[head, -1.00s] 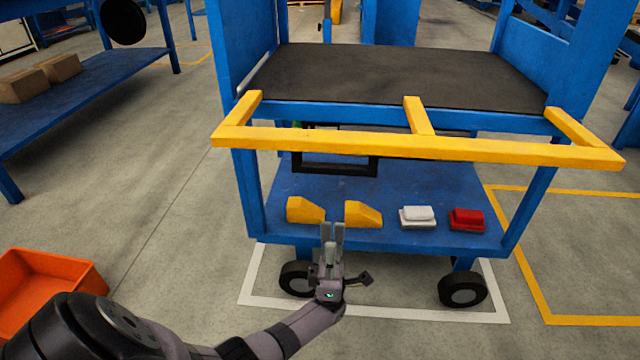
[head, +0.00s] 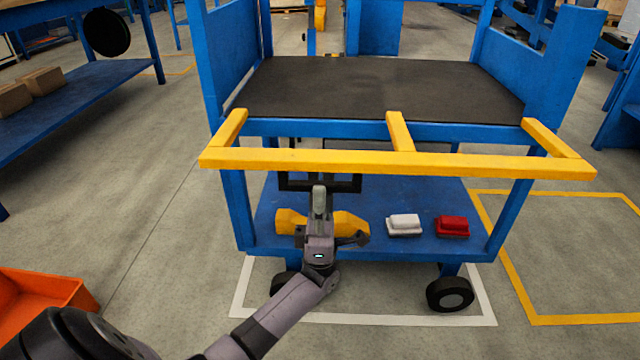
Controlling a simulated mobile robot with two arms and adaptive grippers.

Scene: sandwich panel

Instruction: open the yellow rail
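The yellow rail (head: 400,164) is a horizontal bar with three short arms, sticking out in front of the blue cart (head: 236,205) at the level of its dark top deck (head: 375,88). My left gripper (head: 319,192) is below the rail's left half, pointing up, in front of a black frame (head: 350,184). Its fingers appear close together, and nothing shows between them. A gap remains in the picture between its fingertips and the rail. My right gripper is not in view.
On the cart's lower shelf, two yellow blocks (head: 290,221) are partly behind my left gripper. A white block (head: 403,225) and a red block (head: 452,226) sit to the right. An orange bin (head: 40,300) is at lower left. Floor right of the cart is clear.

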